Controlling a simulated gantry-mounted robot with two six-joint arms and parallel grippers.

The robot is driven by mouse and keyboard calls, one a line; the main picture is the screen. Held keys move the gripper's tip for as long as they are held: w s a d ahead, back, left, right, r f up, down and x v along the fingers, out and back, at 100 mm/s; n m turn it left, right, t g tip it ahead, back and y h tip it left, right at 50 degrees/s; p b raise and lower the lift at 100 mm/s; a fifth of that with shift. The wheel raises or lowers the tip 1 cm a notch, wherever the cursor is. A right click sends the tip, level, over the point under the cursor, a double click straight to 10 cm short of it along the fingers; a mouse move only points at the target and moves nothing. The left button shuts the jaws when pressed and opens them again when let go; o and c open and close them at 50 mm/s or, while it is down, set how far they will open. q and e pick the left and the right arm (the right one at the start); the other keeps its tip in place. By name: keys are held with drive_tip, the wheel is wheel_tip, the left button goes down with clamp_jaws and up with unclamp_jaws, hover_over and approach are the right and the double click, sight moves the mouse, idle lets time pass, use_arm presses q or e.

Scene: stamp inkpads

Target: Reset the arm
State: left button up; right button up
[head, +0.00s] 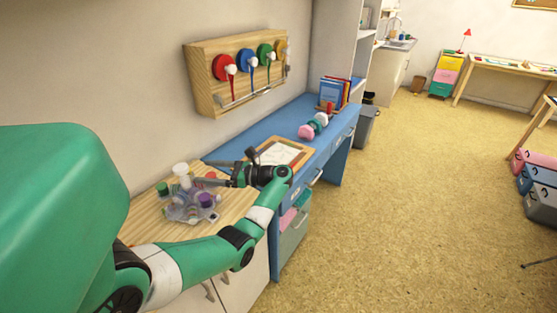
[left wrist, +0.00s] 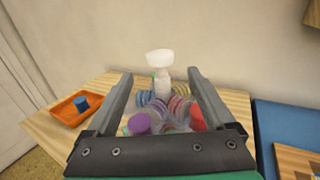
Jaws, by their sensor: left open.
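My left arm reaches in from the left in the head view and bends back at the wrist. My left gripper (head: 206,173) is open and points left over the wooden-topped cabinet (head: 228,206). In the left wrist view the two fingers of the gripper (left wrist: 160,74) stand wide apart with nothing held between them. Beyond and below them is a cluster of stamps and inkpads with a white-topped piece (left wrist: 160,58) rising from it. The cluster also includes a purple round piece (left wrist: 139,123). My right gripper is in neither view.
A blue desk (head: 276,125) adjoins the cabinet and carries a framed board (head: 280,152), pink and white rolls (head: 313,127) and books (head: 334,92). A wooden wall rack (head: 206,93) holds coloured discs. An orange tray (left wrist: 66,110) sits left of the cluster. Open floor lies to the right.

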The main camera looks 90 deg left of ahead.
use_arm(q)
drive_tip(key=shift+w+d, duration=0.25)
drive_tip(key=shift+w, duration=0.9)
